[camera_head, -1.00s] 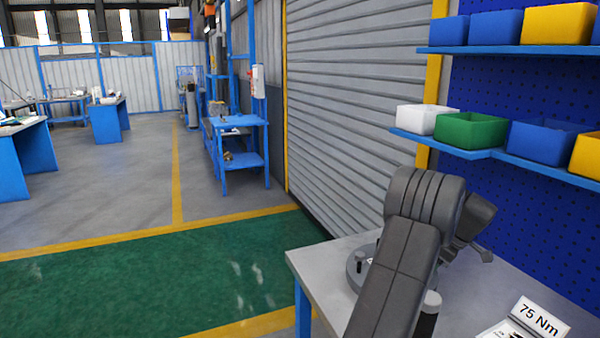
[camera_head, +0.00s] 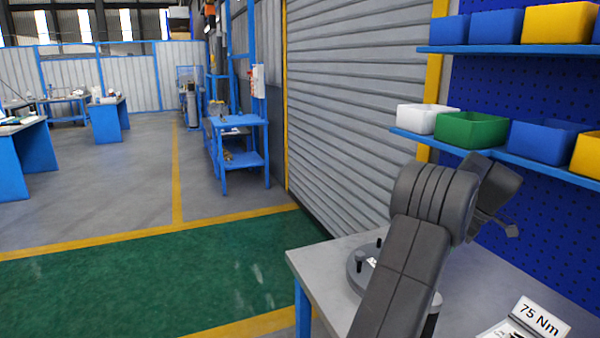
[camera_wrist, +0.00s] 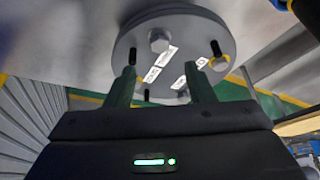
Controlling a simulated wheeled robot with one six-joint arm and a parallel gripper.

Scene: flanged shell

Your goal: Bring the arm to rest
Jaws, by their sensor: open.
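My gripper (camera_wrist: 160,69) is open in the wrist view, its two dark fingers apart with nothing between them. Beyond the fingertips is a round grey flanged part (camera_wrist: 178,22) with a bolt head, dark studs and white labels on its face. I cannot tell the exact gap between fingers and part. In the head view the flanged part (camera_head: 361,277) sits on the grey workbench (camera_head: 322,262), partly hidden behind my arm. My dark arm rises over the bench, and I cannot make out the fingers there.
A "75 Nm" sign (camera_head: 538,317) stands at the bench's front right. A blue shelf (camera_head: 490,152) with a white bin (camera_head: 416,119), a green bin (camera_head: 470,130) and others is close behind my raised wrist. Open green floor (camera_head: 150,280) lies left of the bench.

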